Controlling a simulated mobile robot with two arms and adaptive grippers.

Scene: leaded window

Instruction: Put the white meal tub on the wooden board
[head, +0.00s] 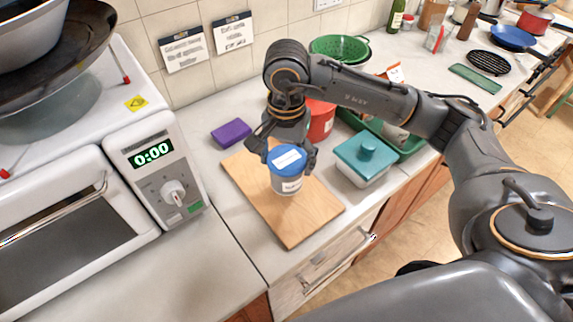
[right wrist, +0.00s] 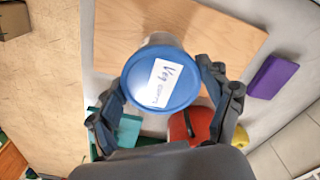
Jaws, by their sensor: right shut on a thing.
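The white meal tub (head: 287,184) has a blue lid (head: 287,158) with a white label. It is upright over the middle of the wooden board (head: 293,228) in the head view. My right gripper (head: 288,157) is shut on the tub, with a finger on either side near the lid. In the right wrist view the blue-lidded tub (right wrist: 160,82) sits between the fingers, with the board (right wrist: 222,45) behind it. I cannot tell whether the tub's base touches the board. My left gripper is not in view.
A teal-lidded container (head: 364,160) stands right of the board, and a red container (head: 320,120) stands behind it. A purple sponge (head: 231,133) lies behind left. A white microwave (head: 150,165) stands at left. The board's front part is bare.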

